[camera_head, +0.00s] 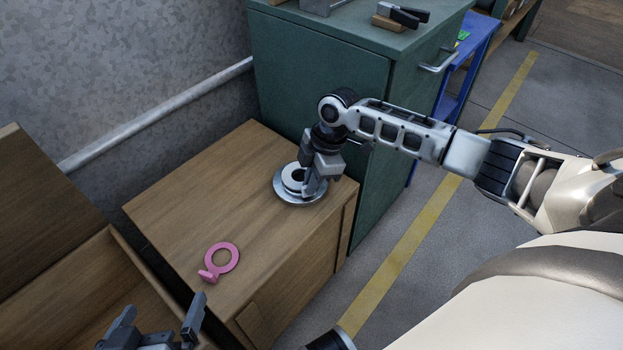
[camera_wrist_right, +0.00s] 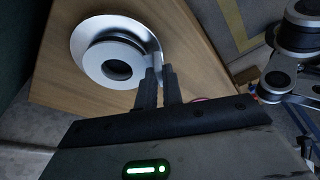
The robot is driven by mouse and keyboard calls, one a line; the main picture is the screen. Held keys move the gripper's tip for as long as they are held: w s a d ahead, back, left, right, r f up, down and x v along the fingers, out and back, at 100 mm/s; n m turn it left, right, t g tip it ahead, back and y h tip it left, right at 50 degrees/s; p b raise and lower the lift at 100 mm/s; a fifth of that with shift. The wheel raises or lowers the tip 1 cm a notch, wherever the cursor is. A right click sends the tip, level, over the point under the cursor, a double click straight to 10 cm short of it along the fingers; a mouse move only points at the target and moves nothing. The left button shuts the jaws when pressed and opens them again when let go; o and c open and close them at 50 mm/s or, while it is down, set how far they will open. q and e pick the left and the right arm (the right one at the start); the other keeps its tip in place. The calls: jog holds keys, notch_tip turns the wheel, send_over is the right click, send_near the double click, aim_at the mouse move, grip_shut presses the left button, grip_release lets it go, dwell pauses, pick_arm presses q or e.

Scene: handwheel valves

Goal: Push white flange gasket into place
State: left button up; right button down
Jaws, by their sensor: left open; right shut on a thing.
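The white flange gasket (camera_head: 286,181) is a flat ring over the round silver flange (camera_head: 298,203) on the wooden cabinet. In the right wrist view the gasket (camera_wrist_right: 92,69) appears in front of a dark ring and the wide silver flange (camera_wrist_right: 112,22). I cannot tell whether it lies flush. My right gripper (camera_head: 311,190) reaches down at the flange's right side. Its fingertips (camera_wrist_right: 158,73) are shut on the gasket's edge; the exact grip is partly hidden. My left gripper (camera_head: 161,304) is open and empty at the bottom left, apart from the flange.
A pink ring with a tab (camera_head: 221,260) lies on the front left of the wooden cabinet top (camera_head: 190,213). A green cabinet (camera_head: 300,75) stands right behind the flange. An open wooden box (camera_head: 75,290) is at left. The cabinet top's middle is clear.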

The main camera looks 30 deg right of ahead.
jog(key=shift+f+b, duration=0.3)
jog(key=shift+f, duration=0.25)
dwell(0.4)
jog(key=shift+p, duration=0.35)
dwell(0.4)
jog(key=shift+f, duration=0.1)
jog(key=c, duration=1.5)
grip_release()
jog(key=p+v, duration=0.5)
